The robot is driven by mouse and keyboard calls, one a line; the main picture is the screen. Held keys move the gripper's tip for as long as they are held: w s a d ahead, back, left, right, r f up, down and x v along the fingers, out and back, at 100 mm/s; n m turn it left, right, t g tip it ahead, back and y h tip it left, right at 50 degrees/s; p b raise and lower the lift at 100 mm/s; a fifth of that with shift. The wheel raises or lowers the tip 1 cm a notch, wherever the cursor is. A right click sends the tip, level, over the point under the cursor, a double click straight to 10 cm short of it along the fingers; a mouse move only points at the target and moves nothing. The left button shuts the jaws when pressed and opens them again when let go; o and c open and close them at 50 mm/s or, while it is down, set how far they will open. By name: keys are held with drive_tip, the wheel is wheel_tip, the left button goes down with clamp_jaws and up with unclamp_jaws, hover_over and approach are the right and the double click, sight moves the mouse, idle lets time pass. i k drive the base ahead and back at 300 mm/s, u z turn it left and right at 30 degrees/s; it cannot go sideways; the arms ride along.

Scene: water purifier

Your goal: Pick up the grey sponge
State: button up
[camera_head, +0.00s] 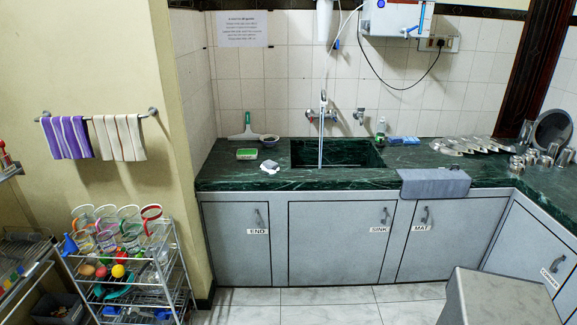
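A small light-grey, crumpled-looking piece (270,167) lies on the green marble counter (330,178), left of the sink; it looks like the grey sponge, but it is too small to be sure. It lies just right of and in front of a green-and-white block (246,154). A small round dish (269,138) is behind it. My gripper is not in view.
The sink (336,153) has a tap above it with water running. A grey mat (434,183) hangs over the counter edge. Blue pads (403,140), a bottle (380,130) and steel utensils (465,146) stand right.

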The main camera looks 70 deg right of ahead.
sight(269, 165)
drive_tip(key=z, duration=5)
drive_tip(key=i, duration=0.1)
drive_tip(key=u, duration=4)
drive_tip(key=i, duration=1)
drive_tip(key=z, duration=0.15)
drive_tip(key=k, duration=0.95)
drive_tip(key=u, duration=0.25)
drive_tip(key=i, duration=0.25)
drive_tip(key=z, duration=0.1)
